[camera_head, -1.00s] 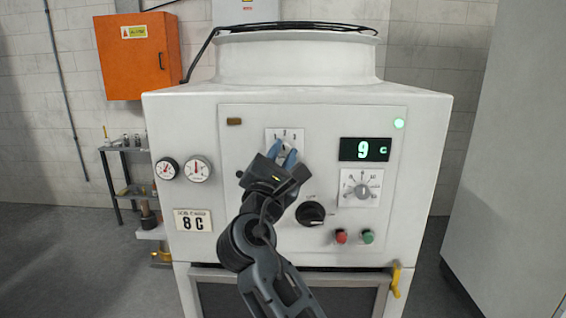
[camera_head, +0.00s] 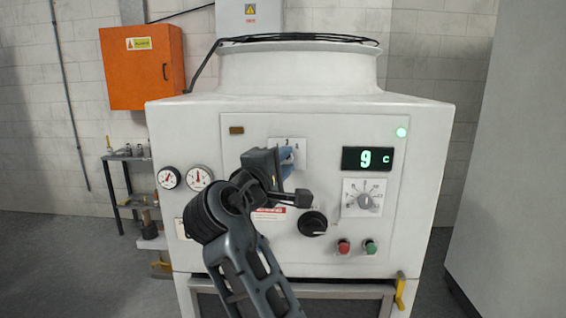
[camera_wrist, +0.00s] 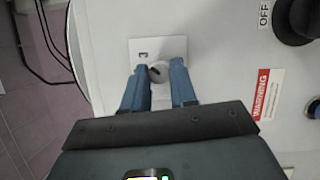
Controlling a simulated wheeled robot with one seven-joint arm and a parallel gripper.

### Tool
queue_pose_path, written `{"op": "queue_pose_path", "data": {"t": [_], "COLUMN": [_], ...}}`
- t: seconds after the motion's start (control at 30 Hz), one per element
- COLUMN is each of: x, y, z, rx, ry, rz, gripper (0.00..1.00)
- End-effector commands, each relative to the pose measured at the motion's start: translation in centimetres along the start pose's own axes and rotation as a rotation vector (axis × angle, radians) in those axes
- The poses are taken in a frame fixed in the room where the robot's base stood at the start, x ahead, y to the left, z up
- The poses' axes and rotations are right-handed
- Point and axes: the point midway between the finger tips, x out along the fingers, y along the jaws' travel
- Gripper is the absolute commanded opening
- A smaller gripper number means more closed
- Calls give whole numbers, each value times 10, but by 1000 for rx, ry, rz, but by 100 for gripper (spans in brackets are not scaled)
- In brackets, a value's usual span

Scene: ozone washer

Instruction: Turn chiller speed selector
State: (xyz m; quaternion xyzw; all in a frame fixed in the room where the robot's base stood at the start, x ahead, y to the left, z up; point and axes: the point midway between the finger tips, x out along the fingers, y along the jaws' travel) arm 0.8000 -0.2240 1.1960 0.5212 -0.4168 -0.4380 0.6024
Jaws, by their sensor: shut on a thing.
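The chiller speed selector is a small grey knob on a white numbered plate (camera_head: 297,147), upper middle of the chiller's front panel. In the wrist view the round selector knob (camera_wrist: 158,71) sits between my two blue fingertips, below the plate's marking. My gripper (camera_head: 287,158) is shut on the knob, its body rolled to the left side of the plate. It also shows in the wrist view (camera_wrist: 158,84). My wrist and fingers hide most of the knob and part of the plate's numbers in the head view, so I cannot read its pointer setting.
The green display (camera_head: 369,159) reads 9 C. A dial (camera_head: 364,197), black rotary switch (camera_head: 312,223), red button (camera_head: 343,247) and green button (camera_head: 370,247) lie right of and below my wrist. Two gauges (camera_head: 199,178) are at left. A grey cabinet (camera_head: 510,170) stands at right.

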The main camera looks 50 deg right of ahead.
Motion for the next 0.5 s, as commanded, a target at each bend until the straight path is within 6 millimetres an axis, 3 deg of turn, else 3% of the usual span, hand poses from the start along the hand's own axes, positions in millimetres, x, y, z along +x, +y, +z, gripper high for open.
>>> {"op": "queue_pose_path", "data": {"t": [0.5], "x": [0], "y": [0], "z": [1], "rx": [123], "ry": [-2], "rz": [-54], "gripper": [0]}}
